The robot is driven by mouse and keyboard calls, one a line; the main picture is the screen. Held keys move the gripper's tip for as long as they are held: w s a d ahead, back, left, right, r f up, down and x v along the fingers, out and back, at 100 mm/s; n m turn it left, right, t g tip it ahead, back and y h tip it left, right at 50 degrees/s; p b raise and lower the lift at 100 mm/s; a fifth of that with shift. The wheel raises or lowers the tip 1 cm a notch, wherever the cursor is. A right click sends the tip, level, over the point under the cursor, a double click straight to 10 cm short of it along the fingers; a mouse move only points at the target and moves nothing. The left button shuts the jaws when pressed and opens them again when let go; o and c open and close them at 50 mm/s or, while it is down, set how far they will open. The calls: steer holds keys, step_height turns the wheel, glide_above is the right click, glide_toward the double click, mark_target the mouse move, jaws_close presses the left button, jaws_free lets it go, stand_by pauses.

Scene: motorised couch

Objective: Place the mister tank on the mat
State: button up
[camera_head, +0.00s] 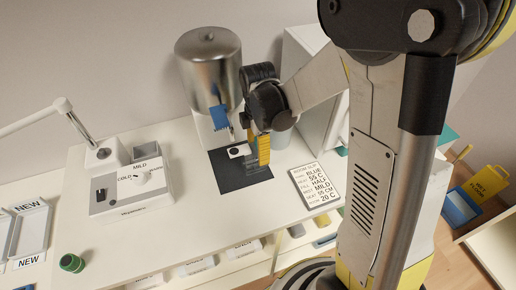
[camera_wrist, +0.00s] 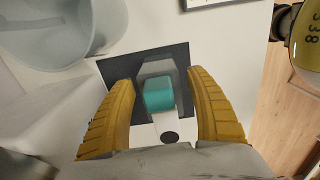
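The mister tank, a clear grey body with teal contents (camera_wrist: 159,95), stands between the yellow fingers of my gripper (camera_wrist: 162,82) in the wrist view. A white part with a black round spot (camera_wrist: 165,128) shows just nearer to my wrist. The tank appears to be on the dark mat (camera_wrist: 120,66), though its base is hidden. The fingers are spread, with small gaps seeming to show beside the tank. In the head view, my gripper (camera_head: 258,149) is low over the dark mat (camera_head: 240,177), and the white part (camera_head: 236,151) shows beside the fingers; the tank's body is mostly hidden.
A silver cylinder (camera_head: 210,62) stands behind the mat, with a grey tub (camera_head: 283,136) close to the gripper. A printed card (camera_head: 317,186) lies right of the mat. A white control box (camera_head: 132,187) is at left. The counter between box and mat is clear.

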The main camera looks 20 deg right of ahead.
step_height(320, 180, up, 12)
steer(key=p, duration=0.4)
steer(key=shift+r, duration=0.1)
steer(key=s+r+m+t, duration=0.7)
steer(key=s+m, duration=0.5)
steer(key=m, duration=0.6)
steer(key=shift+s+r, duration=0.35)
steer(key=shift+r, duration=0.15)
